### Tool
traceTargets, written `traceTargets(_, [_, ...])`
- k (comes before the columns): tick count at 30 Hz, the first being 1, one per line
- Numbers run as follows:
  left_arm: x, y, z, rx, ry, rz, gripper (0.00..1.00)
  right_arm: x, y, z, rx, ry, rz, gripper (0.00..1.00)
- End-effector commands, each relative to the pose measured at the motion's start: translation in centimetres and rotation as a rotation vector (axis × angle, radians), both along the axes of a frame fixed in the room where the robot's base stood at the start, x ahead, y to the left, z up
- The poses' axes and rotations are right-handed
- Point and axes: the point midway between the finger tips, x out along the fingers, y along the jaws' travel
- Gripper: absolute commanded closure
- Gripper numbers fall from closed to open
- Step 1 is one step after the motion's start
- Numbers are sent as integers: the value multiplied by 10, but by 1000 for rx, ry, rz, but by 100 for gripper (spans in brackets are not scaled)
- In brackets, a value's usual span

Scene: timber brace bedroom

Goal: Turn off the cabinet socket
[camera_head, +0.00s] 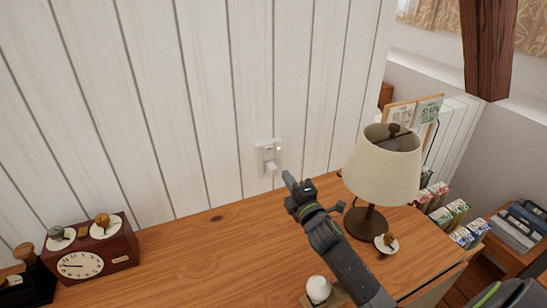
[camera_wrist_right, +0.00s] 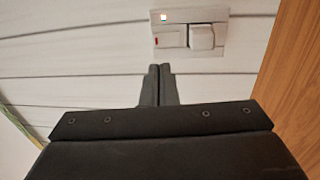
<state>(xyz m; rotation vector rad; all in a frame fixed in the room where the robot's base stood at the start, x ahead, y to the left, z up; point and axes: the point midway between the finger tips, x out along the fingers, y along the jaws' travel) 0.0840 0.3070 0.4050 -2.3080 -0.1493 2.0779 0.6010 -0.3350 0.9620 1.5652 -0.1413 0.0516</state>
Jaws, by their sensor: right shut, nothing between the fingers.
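The white cabinet socket (camera_head: 264,153) is on the white plank wall just above the wooden cabinet top. It also shows in the right wrist view (camera_wrist_right: 174,48), with a white plug (camera_wrist_right: 202,37) in it and a rocker with a red mark (camera_wrist_right: 157,41) beside the plug. A small indicator (camera_wrist_right: 163,17) on the socket glows. My right gripper (camera_head: 290,179) is shut and empty, close to the socket at its lower right in the head view. In the wrist view its fingertips (camera_wrist_right: 160,69) point towards the socket, just short of its rocker side. My left gripper is not in view.
A lamp (camera_head: 383,168) with a cream shade stands right of my right gripper on the wooden top (camera_head: 205,254). A reddish-brown clock box (camera_head: 90,252) is at the left, and a white rounded object (camera_head: 318,289) lies near the front. The top's middle is clear.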

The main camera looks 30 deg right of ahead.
Motion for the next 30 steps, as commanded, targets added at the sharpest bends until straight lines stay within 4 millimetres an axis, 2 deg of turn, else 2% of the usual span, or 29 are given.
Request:
traceTargets(1, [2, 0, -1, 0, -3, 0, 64, 12, 0, 2, 0, -3, 0, 100])
traceTargets(6, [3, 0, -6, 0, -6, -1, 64, 45, -2, 5, 0, -2, 0, 100])
traceTargets(15, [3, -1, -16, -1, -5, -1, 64, 88, -5, 10, -1, -1, 0, 100])
traceTargets(21, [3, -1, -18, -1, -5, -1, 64, 99, -5, 12, 0, 0, 0, 100])
traceTargets(30, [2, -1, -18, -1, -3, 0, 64, 100, -6, 12, 0, 0, 0, 100])
